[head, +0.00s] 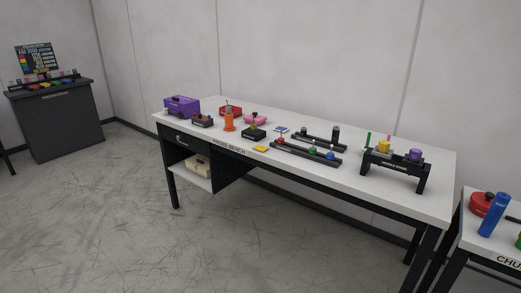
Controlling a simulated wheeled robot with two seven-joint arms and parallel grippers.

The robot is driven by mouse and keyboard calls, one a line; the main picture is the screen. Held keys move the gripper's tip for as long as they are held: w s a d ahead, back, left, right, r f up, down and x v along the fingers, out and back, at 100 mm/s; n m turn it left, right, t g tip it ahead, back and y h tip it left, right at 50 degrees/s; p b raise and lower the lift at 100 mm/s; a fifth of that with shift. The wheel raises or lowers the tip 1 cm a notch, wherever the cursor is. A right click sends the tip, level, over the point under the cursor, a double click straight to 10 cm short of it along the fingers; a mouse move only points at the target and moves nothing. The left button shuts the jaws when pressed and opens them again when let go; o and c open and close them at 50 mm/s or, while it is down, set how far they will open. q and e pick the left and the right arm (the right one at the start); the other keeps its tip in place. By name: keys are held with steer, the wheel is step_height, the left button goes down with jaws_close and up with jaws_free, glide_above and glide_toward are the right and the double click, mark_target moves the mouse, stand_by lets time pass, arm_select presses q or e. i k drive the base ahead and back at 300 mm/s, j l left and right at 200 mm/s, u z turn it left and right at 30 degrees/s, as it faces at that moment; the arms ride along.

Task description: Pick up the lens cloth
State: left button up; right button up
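Neither of my grippers shows in the head view. I cannot tell for sure which thing is the lens cloth. Two small flat things lie on the long white bench (360,195): a yellow one (261,149) near the front edge and a blue one with a pale border (281,129) farther back. Both are too small to make out their material.
The bench also holds a purple box (182,105), an orange bottle (229,120), a red tray (231,110), dark rails (305,152) and a black stand (395,170). Another table with a blue cylinder (493,214) stands at right. The floor in front is clear.

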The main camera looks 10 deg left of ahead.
mark_target(262, 149)
steer(key=i+j+z, duration=0.15)
steer(key=i, duration=0.3)
steer(key=i+j+z, duration=0.2)
steer(key=i, duration=0.25)
steer(key=i+j+z, duration=0.15)
steer(key=i, duration=0.25)
steer(key=j, duration=0.1)
